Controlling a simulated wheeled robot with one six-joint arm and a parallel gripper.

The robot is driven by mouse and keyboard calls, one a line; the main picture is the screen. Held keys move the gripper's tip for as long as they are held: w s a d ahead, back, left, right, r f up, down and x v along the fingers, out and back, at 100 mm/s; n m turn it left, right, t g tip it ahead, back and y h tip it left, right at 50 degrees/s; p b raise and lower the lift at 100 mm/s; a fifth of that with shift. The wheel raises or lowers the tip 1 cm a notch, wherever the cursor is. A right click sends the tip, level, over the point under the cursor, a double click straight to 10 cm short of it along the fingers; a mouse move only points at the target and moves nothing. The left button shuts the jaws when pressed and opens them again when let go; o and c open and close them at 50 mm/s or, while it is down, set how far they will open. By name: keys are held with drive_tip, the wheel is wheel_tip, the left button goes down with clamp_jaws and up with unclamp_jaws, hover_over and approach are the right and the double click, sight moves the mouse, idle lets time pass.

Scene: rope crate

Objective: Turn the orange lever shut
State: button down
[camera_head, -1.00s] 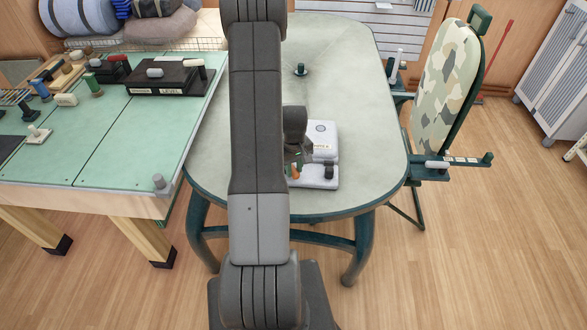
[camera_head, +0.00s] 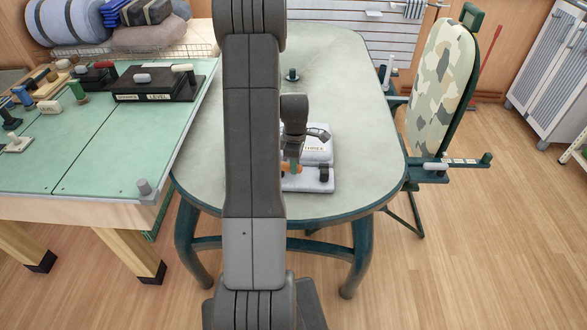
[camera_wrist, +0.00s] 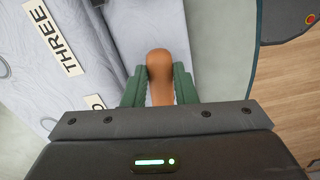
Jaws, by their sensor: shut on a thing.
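The orange lever (camera_wrist: 160,65) stands between the two green fingers of my gripper (camera_wrist: 160,88) in the wrist view. The fingers are shut on it, one on each side, and its rounded tip shows past them. In the head view my gripper (camera_head: 291,164) is over the front of a pale grey unit (camera_head: 316,180) on the oval table, and a bit of orange shows there. The lever's base and pivot are hidden, so I cannot tell its exact angle.
A label reading THREE (camera_wrist: 61,37) is on the unit; a second label is mostly covered. The oval table (camera_head: 365,110) is largely clear, with a small dark green knob (camera_head: 292,75) behind. A green-topped bench (camera_head: 100,150) stands left, a camouflage-covered board (camera_head: 445,90) right.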

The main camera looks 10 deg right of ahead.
drive_tip(key=shift+w+d+n+b, duration=0.25)
drive_tip(key=shift+w+n, duration=0.2)
drive_tip(key=shift+n, duration=0.45)
drive_tip(key=shift+r, duration=0.1)
drive_tip(key=c, duration=1.2)
unclamp_jaws()
drive_tip(key=shift+o, duration=0.2)
wheel_tip(320, 180, up, 14)
drive_tip(key=shift+b, duration=0.4)
drive_tip(key=shift+a+f, duration=0.1)
drive_tip(key=shift+f, duration=0.1)
wheel_tip(320, 180, down, 14)
drive_tip(key=shift+r+p, duration=0.1)
drive_tip(key=shift+p, duration=0.2)
drive_tip(key=shift+r, duration=0.1)
